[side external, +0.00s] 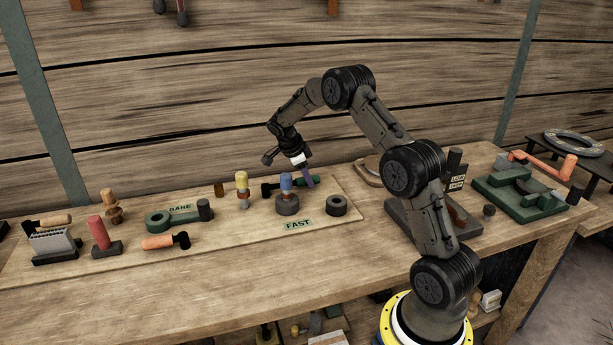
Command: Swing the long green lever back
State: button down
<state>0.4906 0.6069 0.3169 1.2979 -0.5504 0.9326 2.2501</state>
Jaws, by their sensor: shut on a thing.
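A long green lever (175,217) lies flat on the board at the left-centre of the bench, beside a label reading BANE. It has a round green end at the left and a dark upright knob (204,209) at the right. My gripper (304,168) is well to the right of it, above the board. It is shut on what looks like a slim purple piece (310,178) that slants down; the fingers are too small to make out. A hammer with a green handle (308,181) lies just behind, partly hidden; I cannot tell whether the purple piece touches it.
A blue-topped peg (286,182) on a dark round base and a yellow-topped peg (242,180) stand close to my gripper. A dark ring (336,206) lies to the right. An orange-handled hammer (160,241) lies in front of the lever. A green fixture (513,207) stands far right.

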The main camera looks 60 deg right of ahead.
jog(key=shift+a, duration=0.15)
jog(key=c, duration=0.5)
grip_release()
jog(key=v, duration=1.4)
